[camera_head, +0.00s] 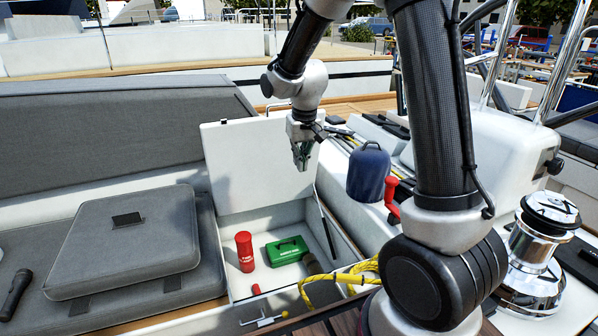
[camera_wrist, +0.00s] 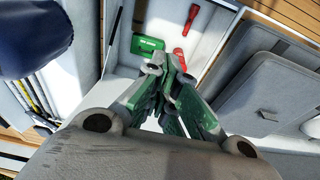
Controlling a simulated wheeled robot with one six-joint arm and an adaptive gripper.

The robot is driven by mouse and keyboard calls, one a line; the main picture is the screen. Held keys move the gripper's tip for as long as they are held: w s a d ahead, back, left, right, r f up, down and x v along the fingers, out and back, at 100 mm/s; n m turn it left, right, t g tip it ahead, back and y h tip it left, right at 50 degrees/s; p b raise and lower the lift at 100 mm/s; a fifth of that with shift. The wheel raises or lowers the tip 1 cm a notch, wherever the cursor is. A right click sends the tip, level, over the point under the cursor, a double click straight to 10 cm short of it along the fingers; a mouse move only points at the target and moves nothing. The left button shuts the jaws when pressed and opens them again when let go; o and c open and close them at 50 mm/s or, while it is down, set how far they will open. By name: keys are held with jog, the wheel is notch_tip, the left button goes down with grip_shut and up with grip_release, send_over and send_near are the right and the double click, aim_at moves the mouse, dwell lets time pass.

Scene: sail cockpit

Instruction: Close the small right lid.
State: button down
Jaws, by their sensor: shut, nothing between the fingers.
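The white lid (camera_head: 250,165) stands upright at the back of an open locker in the cockpit bench in the head view. A dark strut (camera_head: 327,232) runs beside its right edge. My gripper (camera_head: 301,163) is in front of the lid's upper right part, fingers pointing down, and I cannot tell whether it touches the lid. In the wrist view my gripper (camera_wrist: 168,72) is shut and empty above the open locker.
A dark blue rounded bag or fender (camera_head: 368,172) hangs to the right of the locker. A grey cushion (camera_head: 125,240) lies on the bench to the left, with a black flashlight (camera_head: 15,294). A chrome winch (camera_head: 540,255) stands at the right. A latch (camera_head: 264,320) shows at the locker's front edge.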

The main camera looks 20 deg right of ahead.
jog(key=w+d+r+t, duration=0.1)
jog(key=w+r+t, duration=0.2)
jog(key=w+r, duration=0.85)
jog(key=w+d+r+t, duration=0.1)
jog(key=w+r+t, duration=0.2)
jog(key=w+r, duration=0.85)
jog(key=x, duration=0.4)
jog(key=s+f+x, duration=0.1)
jog(key=x, duration=0.3)
jog(key=s+x, duration=0.1)
jog(key=x, duration=0.3)
jog(key=shift+a+f, duration=0.15)
jog(key=shift+f, duration=0.2)
jog(key=shift+s+f, duration=0.2)
jog(key=shift+s, duration=0.25)
jog(key=shift+s, duration=0.1)
